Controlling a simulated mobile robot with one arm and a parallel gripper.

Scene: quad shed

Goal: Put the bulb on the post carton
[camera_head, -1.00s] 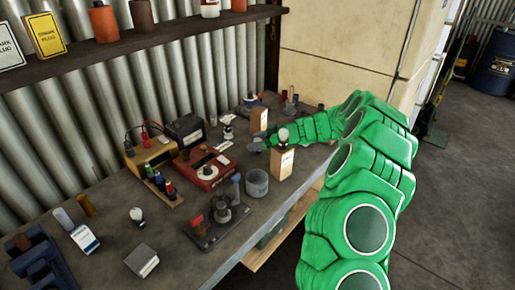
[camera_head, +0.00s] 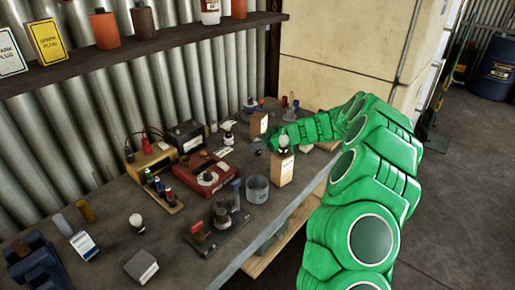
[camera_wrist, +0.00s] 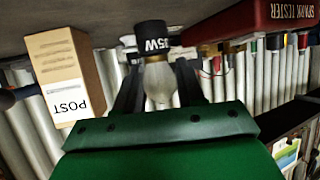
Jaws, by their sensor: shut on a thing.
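My gripper (camera_wrist: 160,88) is shut on a bulb (camera_wrist: 158,84) with a pale glass and a black base marked 35W. In the wrist view, where the bench appears at the top, the base points toward the bench. I cannot tell how far above it the base is. The post carton (camera_wrist: 65,72), tan with a white POST label, stands to the left of the bulb in that view, apart from it. In the head view the small carton beyond my arm (camera_head: 259,123) looks like it. The held bulb is not clear there.
A grey cup (camera_head: 257,189) and a red spark tester (camera_head: 207,174) stand to the left. Another bulb (camera_head: 137,223) is at the bench's near left.

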